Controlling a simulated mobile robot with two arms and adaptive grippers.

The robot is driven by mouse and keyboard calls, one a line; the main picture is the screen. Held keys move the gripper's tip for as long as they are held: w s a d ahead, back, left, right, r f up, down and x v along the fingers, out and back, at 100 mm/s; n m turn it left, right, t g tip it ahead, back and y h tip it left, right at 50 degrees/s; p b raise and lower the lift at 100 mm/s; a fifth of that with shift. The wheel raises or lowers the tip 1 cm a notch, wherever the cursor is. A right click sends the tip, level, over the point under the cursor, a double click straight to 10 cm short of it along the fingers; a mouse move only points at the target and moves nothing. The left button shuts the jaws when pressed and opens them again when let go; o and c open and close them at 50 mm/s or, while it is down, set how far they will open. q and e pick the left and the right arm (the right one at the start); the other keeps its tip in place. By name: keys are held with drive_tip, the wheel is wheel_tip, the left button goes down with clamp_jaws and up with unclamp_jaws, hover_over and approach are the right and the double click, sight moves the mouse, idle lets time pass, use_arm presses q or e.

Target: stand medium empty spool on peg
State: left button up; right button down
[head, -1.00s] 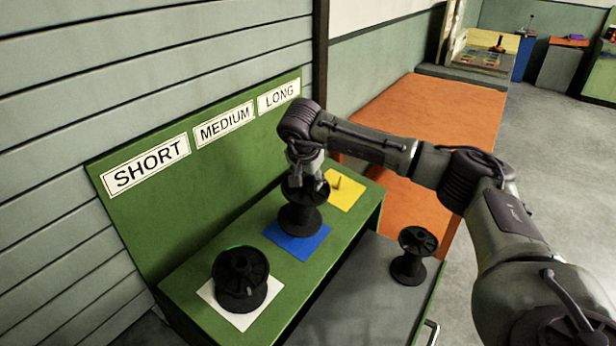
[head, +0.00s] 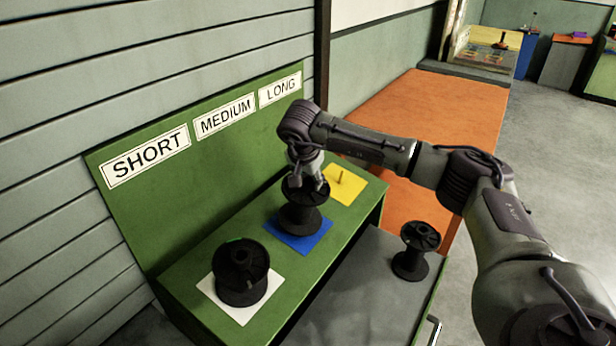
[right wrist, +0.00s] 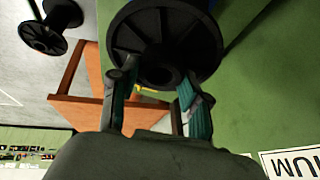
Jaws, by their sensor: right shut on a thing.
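My right gripper (head: 308,182) is shut on the upper end of a black medium spool (head: 299,218). The spool is upright over the blue square (head: 320,244) on the green stand, below the MEDIUM label (head: 225,117). In the right wrist view, the fingers (right wrist: 155,85) reach the flange of the spool (right wrist: 150,30), near its hub. The spool hides any peg under it. I cannot tell whether its lower flange rests on the blue square. My left gripper is out of view.
Another black spool (head: 241,272) stands on the white square (head: 243,312) at left. A bare peg (head: 339,177) rises from the yellow square (head: 352,192). An orange table (head: 440,115) is behind.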

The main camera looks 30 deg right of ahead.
drive_tip(key=shift+w+a+f+b, duration=0.1)
drive_tip(key=shift+w+f+b, duration=0.1)
drive_tip(key=shift+f+b, duration=0.75)
drive_tip(key=shift+c, duration=2.3)
unclamp_jaws()
drive_tip(key=shift+f, duration=0.2)
drive_tip(key=v, duration=1.2)
